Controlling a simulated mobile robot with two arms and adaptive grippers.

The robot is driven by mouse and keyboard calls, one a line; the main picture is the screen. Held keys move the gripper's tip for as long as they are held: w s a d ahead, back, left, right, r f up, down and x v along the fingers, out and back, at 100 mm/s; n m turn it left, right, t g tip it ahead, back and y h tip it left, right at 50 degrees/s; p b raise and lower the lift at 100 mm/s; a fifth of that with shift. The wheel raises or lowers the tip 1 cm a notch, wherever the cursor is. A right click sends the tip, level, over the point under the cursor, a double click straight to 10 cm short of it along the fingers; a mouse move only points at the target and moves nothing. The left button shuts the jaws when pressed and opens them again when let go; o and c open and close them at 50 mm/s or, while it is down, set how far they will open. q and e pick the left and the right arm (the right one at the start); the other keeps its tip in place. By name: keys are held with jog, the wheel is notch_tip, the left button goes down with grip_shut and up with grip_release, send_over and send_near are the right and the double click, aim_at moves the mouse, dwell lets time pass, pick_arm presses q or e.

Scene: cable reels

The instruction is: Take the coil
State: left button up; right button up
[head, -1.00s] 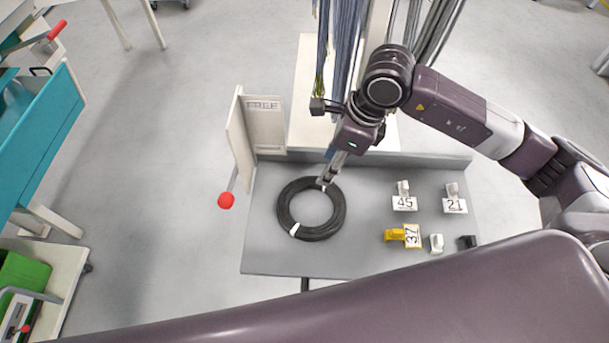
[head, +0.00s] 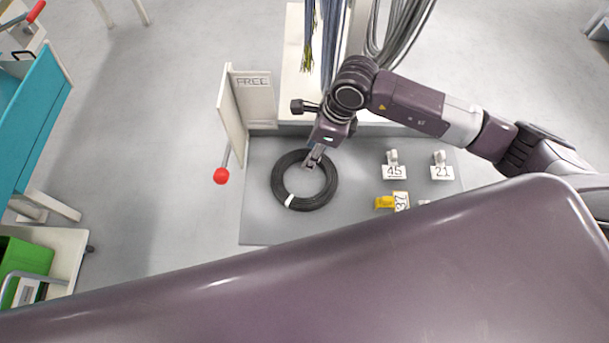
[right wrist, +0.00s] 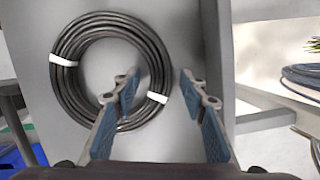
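The black coil (head: 279,182) lies flat on the grey table, left of the number tags. In the right wrist view the coil (right wrist: 64,88) shows white ties on its left and lower right. My right gripper (head: 314,158) is at the coil's far edge in the head view. In the right wrist view the gripper (right wrist: 160,84) is open. Its left finger overlaps the coil's ring and its right finger is outside the ring, over bare table. I cannot tell whether either finger touches the coil. My left gripper is not in view.
Tags 45 (head: 394,172), 21 (head: 441,172) and 37 (head: 401,201) stand on the table's right (head: 360,160). A cream panel marked FREE (head: 253,97) and a red ball (head: 221,176) are left of the coil. Cables (head: 403,30) hang behind my right arm.

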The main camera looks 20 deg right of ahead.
jog(key=c, duration=0.5)
grip_shut()
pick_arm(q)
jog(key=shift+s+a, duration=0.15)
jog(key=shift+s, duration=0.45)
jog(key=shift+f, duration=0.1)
pick_arm(e)
jog(key=shift+r, duration=0.15)
